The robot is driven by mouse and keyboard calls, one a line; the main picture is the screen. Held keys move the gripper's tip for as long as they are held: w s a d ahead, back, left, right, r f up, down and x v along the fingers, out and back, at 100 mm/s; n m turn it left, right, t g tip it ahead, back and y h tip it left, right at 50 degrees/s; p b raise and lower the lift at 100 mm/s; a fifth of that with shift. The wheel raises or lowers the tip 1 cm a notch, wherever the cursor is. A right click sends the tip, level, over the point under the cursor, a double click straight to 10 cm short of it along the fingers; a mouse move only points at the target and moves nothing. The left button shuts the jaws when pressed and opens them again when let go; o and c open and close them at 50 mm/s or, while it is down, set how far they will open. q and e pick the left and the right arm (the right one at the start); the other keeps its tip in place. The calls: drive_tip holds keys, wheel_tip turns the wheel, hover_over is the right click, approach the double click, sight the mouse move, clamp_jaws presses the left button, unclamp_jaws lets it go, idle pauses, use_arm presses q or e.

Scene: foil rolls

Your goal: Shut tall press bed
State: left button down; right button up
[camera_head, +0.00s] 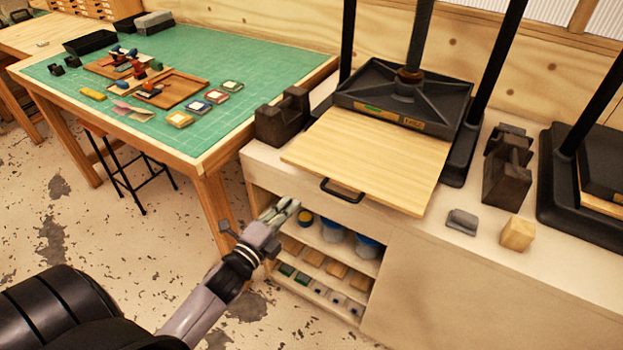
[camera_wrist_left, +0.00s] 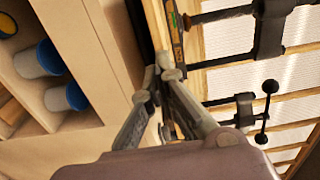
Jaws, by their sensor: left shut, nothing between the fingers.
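The tall press (camera_head: 405,90) stands on the counter, with its black plate raised a little over the bed. The press bed (camera_head: 370,155) is a pale wooden board, pulled out toward me past the counter's front edge. A black handle (camera_head: 342,190) sits on its front side. My left gripper (camera_head: 285,212) is shut and empty, below and left of the handle, apart from it, in front of the open shelves. In the left wrist view the shut fingers (camera_wrist_left: 160,78) show close up; I cannot make out the handle there. My right gripper is not in view.
Open shelves (camera_head: 318,238) under the counter hold blue-lidded jars and small blocks. Dark iron blocks (camera_head: 283,118) stand left of the bed, others (camera_head: 507,168) to its right. A wooden block (camera_head: 517,233) lies at the right. A green-matted table (camera_head: 240,75) stands at the left.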

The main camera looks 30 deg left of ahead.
sight(318, 174)
use_arm(q)
drive_tip(key=w+p, duration=0.1)
drive_tip(key=w, duration=0.3)
drive_tip(key=w+p, duration=0.1)
drive_tip(key=w, duration=0.4)
drive_tip(key=shift+w+d+r, duration=0.1)
drive_tip(key=shift+w+d, duration=0.1)
drive_tip(key=shift+w+p, duration=0.4)
drive_tip(key=shift+w, duration=0.35)
